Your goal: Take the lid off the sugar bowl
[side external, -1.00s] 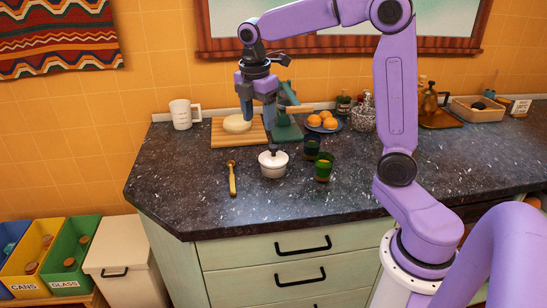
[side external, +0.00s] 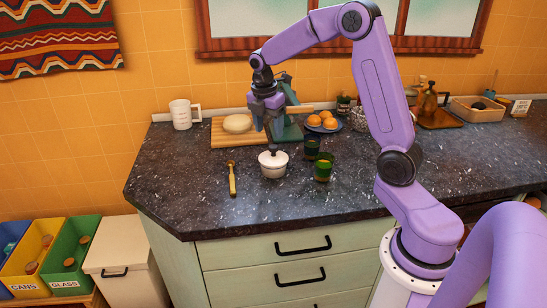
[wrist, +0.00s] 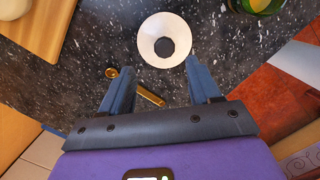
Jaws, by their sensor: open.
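The white sugar bowl (side external: 273,168) stands upright on the dark speckled counter, with its lid (side external: 272,156) on top. The lid has a dark round knob (side external: 272,148). In the wrist view the lid (wrist: 148,40) is a pale disc with the dark knob (wrist: 165,47) near its middle, just beyond my fingertips. My gripper (side external: 268,131) is open and empty, pointing down above and slightly behind the bowl. In the wrist view its two blue fingers (wrist: 158,66) are spread apart, with nothing between the tips.
A gold spoon (side external: 232,179) lies left of the bowl. Two green glasses (side external: 323,168) stand to its right. Behind are a wooden board (side external: 220,139) with a pale round item, a green stand (side external: 291,128) and a plate of oranges (side external: 322,121). The counter's front is clear.

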